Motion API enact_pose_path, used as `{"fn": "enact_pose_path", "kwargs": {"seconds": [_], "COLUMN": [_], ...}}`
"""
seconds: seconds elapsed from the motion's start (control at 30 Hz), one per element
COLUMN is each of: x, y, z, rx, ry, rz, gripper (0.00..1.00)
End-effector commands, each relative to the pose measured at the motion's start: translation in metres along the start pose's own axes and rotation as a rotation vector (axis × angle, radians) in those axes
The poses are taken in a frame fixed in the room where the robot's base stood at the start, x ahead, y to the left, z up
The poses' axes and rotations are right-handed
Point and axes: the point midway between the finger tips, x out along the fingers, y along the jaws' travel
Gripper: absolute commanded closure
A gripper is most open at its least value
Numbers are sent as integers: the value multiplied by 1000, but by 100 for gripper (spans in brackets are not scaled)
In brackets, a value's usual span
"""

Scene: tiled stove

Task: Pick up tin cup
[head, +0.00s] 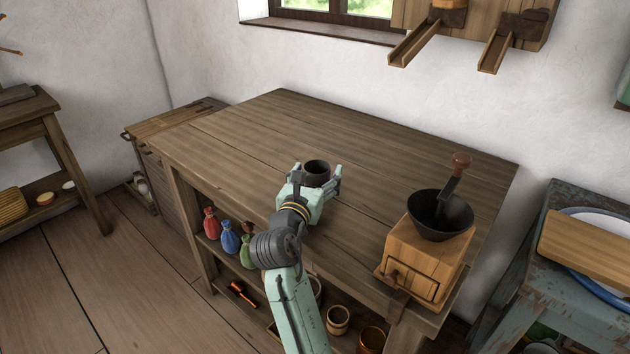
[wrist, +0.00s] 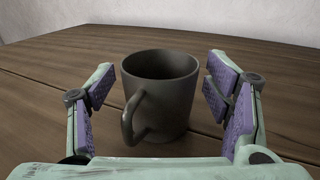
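The tin cup (head: 317,171) is dark grey and stands upright on the wooden table (head: 230,135). In the wrist view the cup (wrist: 165,95) is centred, its handle turned toward me and to the left. My gripper (head: 316,172) is open around the cup, also seen in the wrist view (wrist: 160,95). Its left finger pads are close to the cup's left side and its right pads close to the right side, with a gap visible on each side. The lower part of the cup in the head view is hidden behind my gripper.
A wooden coffee grinder (head: 427,260) with a dark bowl stands at the table's right front corner. The table is clear behind and to the left of the cup. Coloured bottles (head: 229,238) stand on the shelf below. A blue side table (head: 570,290) is at the right.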

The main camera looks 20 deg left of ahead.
Motion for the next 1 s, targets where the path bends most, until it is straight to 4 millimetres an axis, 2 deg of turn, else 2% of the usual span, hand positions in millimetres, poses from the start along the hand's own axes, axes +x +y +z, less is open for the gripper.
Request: {"fn": "enact_pose_path", "kwargs": {"seconds": [0.07, 0.77, 1.0], "x": [0, 0, 0], "y": [0, 0, 0], "z": [0, 0, 1], "rx": [0, 0, 0], "ry": [0, 0, -1], "rz": [0, 0, 0], "gripper": [34, 80, 80]}}
